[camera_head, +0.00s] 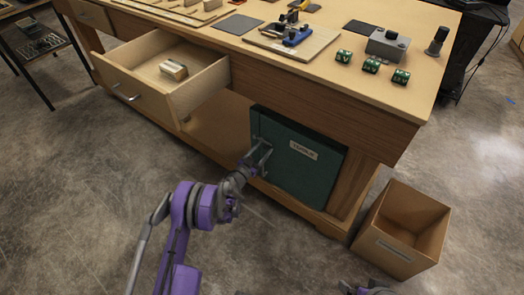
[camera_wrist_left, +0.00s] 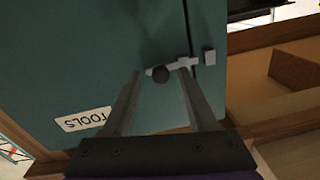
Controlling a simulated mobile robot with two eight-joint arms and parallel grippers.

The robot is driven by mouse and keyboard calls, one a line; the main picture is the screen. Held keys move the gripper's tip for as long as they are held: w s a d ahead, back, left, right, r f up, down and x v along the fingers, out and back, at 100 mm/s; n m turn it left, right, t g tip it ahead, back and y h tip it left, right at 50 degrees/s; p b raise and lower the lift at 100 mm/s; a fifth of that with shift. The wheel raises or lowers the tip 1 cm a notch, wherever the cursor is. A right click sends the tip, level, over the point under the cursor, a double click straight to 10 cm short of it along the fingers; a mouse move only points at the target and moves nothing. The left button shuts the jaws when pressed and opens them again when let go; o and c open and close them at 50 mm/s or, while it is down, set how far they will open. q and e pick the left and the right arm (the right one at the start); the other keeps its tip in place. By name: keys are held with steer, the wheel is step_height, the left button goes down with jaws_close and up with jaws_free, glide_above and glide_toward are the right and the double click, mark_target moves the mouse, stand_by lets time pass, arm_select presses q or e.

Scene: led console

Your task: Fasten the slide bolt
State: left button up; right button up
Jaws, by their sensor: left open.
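The slide bolt (camera_wrist_left: 184,64) is a light grey bar with a round black knob (camera_wrist_left: 160,74), mounted on the dark green cabinet door (camera_head: 292,176) labelled TOOLS. In the left wrist view, the bar's end reaches the door's edge seam, just short of a small grey keeper block (camera_wrist_left: 209,56). My left gripper (camera_head: 262,156) is at the door's upper left in the head view. Its fingers are open, with the knob between their tips in the left wrist view; contact cannot be told. My right gripper (camera_head: 368,288) shows only partly at the bottom edge of the head view.
An open drawer (camera_head: 205,88) with a small block in it juts out above and left of the door. A cardboard box (camera_head: 398,255) stands on the floor at the right. The tabletop (camera_head: 330,80) holds tools, green blocks and a grey box.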

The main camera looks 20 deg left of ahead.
arm_select(q)
steer(key=shift+c, duration=0.2)
jaws_close()
stand_by(1.0)
